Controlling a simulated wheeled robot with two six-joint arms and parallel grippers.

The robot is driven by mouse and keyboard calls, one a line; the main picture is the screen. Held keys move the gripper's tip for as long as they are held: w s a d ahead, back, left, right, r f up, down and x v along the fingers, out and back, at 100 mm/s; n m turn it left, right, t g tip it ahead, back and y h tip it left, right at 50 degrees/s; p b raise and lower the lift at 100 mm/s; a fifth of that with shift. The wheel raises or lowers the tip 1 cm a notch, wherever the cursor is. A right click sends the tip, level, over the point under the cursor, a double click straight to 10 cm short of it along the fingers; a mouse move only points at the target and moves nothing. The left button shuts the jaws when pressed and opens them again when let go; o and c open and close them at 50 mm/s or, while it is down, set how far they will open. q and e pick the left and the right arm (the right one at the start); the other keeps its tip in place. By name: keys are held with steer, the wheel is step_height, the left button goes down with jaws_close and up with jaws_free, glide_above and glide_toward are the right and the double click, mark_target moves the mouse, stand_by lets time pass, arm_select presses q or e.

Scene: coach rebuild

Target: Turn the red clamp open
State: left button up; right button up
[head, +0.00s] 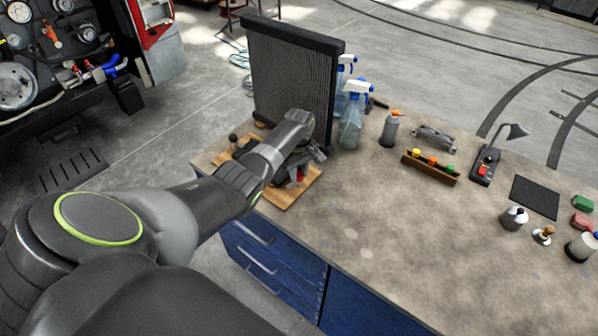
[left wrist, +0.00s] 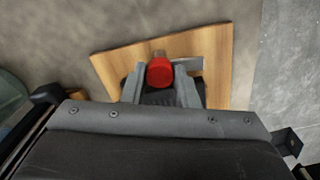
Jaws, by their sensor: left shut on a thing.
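The red clamp (head: 300,175) shows as a small red piece on a wooden board (head: 283,200) at the left end of the bench. My left gripper (head: 294,167) is over the board, and my arm hides much of the clamp in the head view. In the left wrist view, the clamp's round red end (left wrist: 159,72) sits between the two grey fingers of my left gripper (left wrist: 160,80), which is shut on it. The board (left wrist: 215,50) lies beneath. I cannot tell how far the clamp is turned. My right gripper is in neither view.
A tall radiator (head: 290,75) stands behind the board. Spray bottles (head: 352,120) stand right of it. A wooden rack (head: 431,167), a lamp (head: 488,160) and a dark mat (head: 535,197) are farther right. The bench's front middle is clear.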

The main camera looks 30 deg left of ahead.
mark_target(299, 174)
arm_select(q)
steer(key=shift+w+r+n, duration=0.1)
steer(key=shift+n, duration=0.3)
steer(key=o, duration=1)
steer(key=shift+r, duration=0.7)
step_height(299, 174, up, 16)
steer(key=b, duration=0.1)
steer(key=shift+b, duration=0.3)
